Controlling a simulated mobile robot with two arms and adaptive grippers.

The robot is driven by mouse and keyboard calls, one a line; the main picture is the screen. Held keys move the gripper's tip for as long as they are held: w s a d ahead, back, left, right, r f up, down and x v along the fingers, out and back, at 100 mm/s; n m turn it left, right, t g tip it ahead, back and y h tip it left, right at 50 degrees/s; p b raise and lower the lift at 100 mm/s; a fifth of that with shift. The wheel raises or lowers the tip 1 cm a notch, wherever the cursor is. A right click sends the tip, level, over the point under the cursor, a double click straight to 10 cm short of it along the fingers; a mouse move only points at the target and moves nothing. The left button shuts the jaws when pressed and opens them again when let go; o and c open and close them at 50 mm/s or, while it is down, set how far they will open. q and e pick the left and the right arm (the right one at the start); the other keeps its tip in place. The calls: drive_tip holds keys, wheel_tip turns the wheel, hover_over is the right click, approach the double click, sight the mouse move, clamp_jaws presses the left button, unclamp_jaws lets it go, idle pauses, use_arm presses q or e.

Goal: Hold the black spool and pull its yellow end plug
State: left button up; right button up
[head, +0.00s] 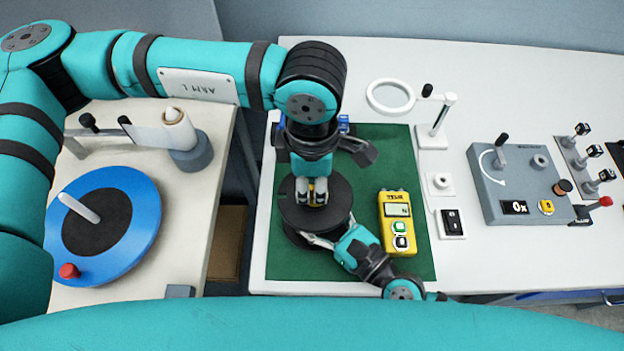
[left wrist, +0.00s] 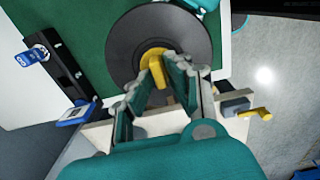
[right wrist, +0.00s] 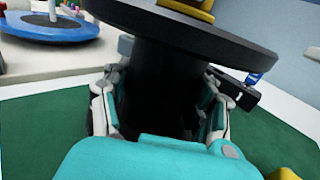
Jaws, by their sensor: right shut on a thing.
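The black spool (head: 333,203) stands upright on the green mat (head: 265,262). Its round top flange faces up and also shows in the left wrist view (left wrist: 125,50). The yellow end plug (left wrist: 155,68) sits in the flange's centre with a raised grip. My left gripper (head: 312,190) points down over it, its fingers apart on either side of the plug (head: 317,197). My right gripper (right wrist: 160,110) comes from the front right and is shut on the spool's black barrel (right wrist: 160,75), below the flange. The spool's lower end is hidden in the right wrist view.
A yellow meter (head: 398,222) lies just right of the spool. A ring magnifier stand (head: 432,135) and a grey control box (head: 515,185) stand farther right. A blue disc (head: 140,225) is on the left table, across a gap. A black holder with blue parts (left wrist: 60,65) lies behind the spool.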

sight(312, 187)
use_arm(q)
clamp_jaws()
drive_tip(key=shift+r, duration=1.6)
idle(0.3)
drive_tip(key=shift+r, duration=2)
use_arm(e)
drive_tip(key=o, duration=1.4)
